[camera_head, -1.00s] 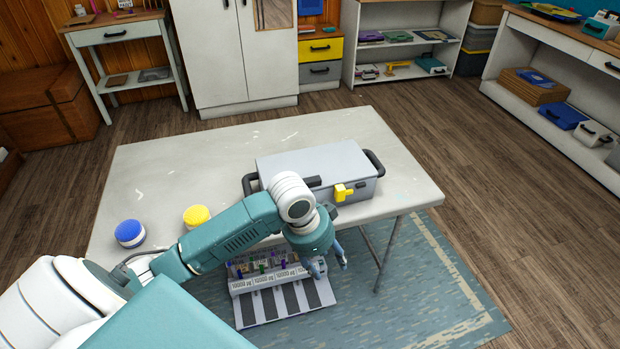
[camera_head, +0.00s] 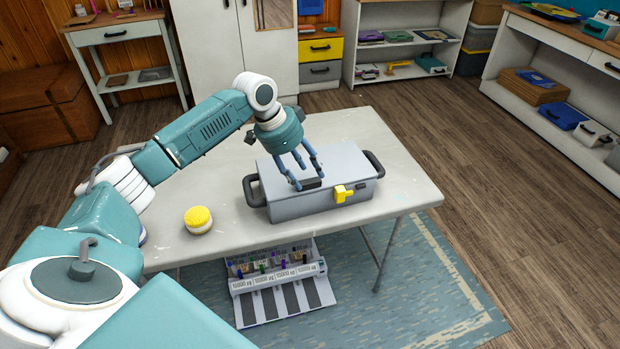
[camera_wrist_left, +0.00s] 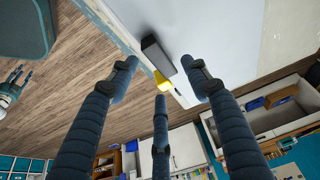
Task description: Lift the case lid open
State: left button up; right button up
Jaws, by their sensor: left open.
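A closed grey case (camera_head: 345,158) stands on the table, with a dark side handle at each end. A yellow latch (camera_head: 343,194) is on its front, and a dark handle (camera_head: 312,183) lies at the lid's front edge. My left gripper (camera_head: 305,178) is open with its fingers pointing down over the front of the lid, near the dark handle. Contact cannot be told. In the left wrist view the dark handle (camera_wrist_left: 157,56) and yellow latch (camera_wrist_left: 161,80) show between the spread fingers. What looks like my right gripper (camera_wrist_left: 18,78) is small at the left edge there.
A yellow-lidded jar (camera_head: 198,219) stands on the pale table (camera_head: 400,185), left of the case. Below the table's front edge is a rack with small coloured items (camera_head: 275,270). The table is clear right of the case. Shelves (camera_head: 405,50) stand behind.

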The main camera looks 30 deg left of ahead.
aim_at(311, 182)
pick_arm(q)
jog(key=shift+x, duration=1.95)
jog(key=shift+r, duration=0.1)
grip_shut()
